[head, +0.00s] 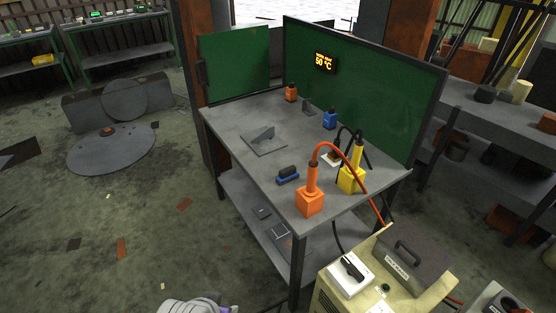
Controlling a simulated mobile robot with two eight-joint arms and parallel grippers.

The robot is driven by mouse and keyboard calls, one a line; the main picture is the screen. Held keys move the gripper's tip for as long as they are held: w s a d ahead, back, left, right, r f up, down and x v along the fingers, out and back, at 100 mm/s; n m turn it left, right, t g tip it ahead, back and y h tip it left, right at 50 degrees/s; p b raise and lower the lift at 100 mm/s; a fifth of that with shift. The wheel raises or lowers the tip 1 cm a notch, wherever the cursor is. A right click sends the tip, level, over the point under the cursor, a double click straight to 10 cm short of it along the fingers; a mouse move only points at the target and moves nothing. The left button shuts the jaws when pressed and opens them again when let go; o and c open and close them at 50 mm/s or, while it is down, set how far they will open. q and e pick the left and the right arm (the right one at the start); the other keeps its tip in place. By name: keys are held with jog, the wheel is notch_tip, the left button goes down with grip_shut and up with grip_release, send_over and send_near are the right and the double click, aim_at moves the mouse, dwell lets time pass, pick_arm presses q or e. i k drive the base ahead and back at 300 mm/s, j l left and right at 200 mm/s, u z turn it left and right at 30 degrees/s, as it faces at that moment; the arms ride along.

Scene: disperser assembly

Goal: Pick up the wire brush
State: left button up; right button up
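A small blue block with a black grip on top (287,176), which looks like the wire brush, lies on the grey workbench (228,125) near its front edge. It is left of an orange holder (310,203). Its bristles cannot be made out. Nothing holds it. Neither of my grippers shows; only a grey-white part of my own body is at the bottom edge of the head view.
A yellow holder (351,180) with a cabled tool stands right of the orange one. An angled metal piece (264,140) lies mid-bench. A green panel (370,95) backs the bench. A beige machine (385,280) stands at front right. The floor to the left is mostly open.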

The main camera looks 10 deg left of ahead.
aim_at(287, 175)
jog(key=z, duration=0.4)
jog(key=i+j+z, duration=0.1)
jog(key=z, duration=0.3)
jog(key=j+z, duration=0.15)
jog(key=z, duration=0.2)
jog(key=j+z, duration=0.35)
jog(key=j, duration=0.15)
jog(key=j+z, duration=0.4)
jog(key=j, duration=0.15)
jog(key=j+z, duration=0.1)
jog(key=j, duration=0.6)
jog(key=k+j, duration=0.1)
jog(key=j, duration=0.6)
jog(key=z, duration=0.05)
